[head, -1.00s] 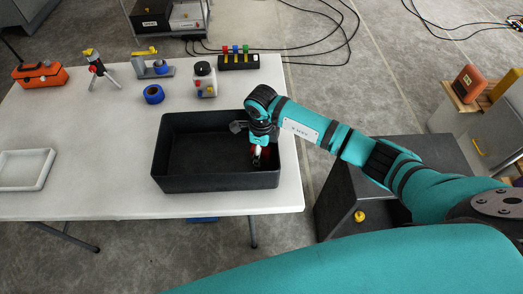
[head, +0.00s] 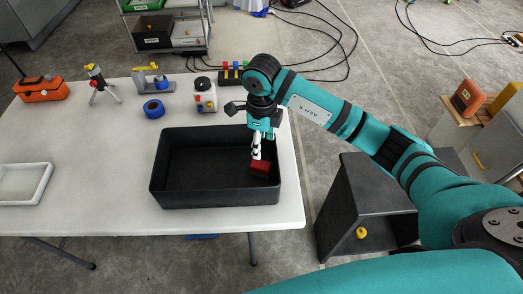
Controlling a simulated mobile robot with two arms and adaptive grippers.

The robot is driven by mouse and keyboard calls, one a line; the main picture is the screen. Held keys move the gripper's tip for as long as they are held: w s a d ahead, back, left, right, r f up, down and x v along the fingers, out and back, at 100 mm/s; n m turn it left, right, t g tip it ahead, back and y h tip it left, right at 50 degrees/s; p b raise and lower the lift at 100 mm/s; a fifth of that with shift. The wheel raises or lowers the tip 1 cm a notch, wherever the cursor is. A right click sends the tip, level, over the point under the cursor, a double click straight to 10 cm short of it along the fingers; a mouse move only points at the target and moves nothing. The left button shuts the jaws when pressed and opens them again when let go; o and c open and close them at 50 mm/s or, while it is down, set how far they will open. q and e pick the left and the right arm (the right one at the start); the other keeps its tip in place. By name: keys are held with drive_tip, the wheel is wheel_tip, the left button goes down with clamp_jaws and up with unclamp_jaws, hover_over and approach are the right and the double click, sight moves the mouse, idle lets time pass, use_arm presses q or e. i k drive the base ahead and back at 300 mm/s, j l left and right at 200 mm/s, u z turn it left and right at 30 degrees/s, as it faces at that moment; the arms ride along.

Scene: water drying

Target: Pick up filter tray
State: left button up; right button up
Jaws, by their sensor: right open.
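A white, shallow rectangular tray (head: 46,185), which looks like the filter tray, lies flat at the left end of the table, cut off by the picture's left edge. My right gripper (head: 257,157) points down over the right side of a black bin (head: 210,195), far from the white tray. It is open. A red block (head: 260,167) is in the bin just under its fingertips; I cannot tell whether they touch. My left gripper is not in view.
A white table (head: 105,180) bears an orange toolbox (head: 41,91), a small tripod (head: 98,85), blue tape (head: 153,109) and a white bottle (head: 205,95) along the back. The tabletop between the white tray and the bin is clear. A dark cabinet (head: 350,195) stands right of the table.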

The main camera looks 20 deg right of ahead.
sight(25, 184)
drive_tip(key=u, duration=1.3)
